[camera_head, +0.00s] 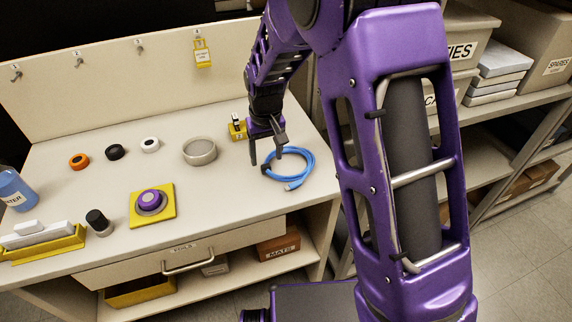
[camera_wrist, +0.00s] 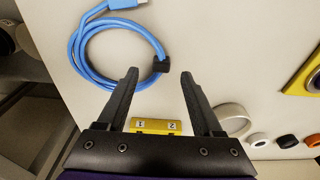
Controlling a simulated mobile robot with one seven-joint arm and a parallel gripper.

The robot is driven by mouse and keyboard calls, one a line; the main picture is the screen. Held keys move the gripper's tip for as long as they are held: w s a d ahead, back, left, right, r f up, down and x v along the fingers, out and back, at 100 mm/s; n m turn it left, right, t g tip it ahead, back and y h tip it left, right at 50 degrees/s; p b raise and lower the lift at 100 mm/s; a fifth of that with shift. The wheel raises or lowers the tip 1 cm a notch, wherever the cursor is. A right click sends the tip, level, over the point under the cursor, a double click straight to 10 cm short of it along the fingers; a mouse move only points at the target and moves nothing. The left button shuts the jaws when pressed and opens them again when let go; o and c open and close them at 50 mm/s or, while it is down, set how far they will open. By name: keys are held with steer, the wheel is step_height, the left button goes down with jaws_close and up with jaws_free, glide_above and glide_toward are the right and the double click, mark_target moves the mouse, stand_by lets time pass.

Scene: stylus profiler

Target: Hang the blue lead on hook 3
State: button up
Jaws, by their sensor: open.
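The blue lead (camera_head: 309,162) lies coiled on the bench top at the right, its plug end towards the front. In the wrist view the blue lead (camera_wrist: 77,52) shows a black band (camera_wrist: 161,66) on its coil. My gripper (camera_head: 267,156) is open just above the band side of the coil. In the wrist view the band is between the fingertips of my gripper (camera_wrist: 160,76), and nothing is gripped. Hook 3 (camera_head: 140,49) is on the back panel, bare, under a small label that looks like 3.
Bare hooks (camera_head: 78,63) and (camera_head: 16,76) are to its left; a yellow tag (camera_head: 203,54) hangs on the rightmost hook. A yellow numbered block (camera_head: 238,130) stands behind the lead. A round dish (camera_head: 200,151), small rings (camera_head: 149,145) and a purple-knobbed yellow plate (camera_head: 152,204) are left.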

mark_target(266, 166)
step_height(266, 166, down, 3)
steer(key=shift+w+a+f, duration=0.1)
jaws_close()
stand_by(0.3)
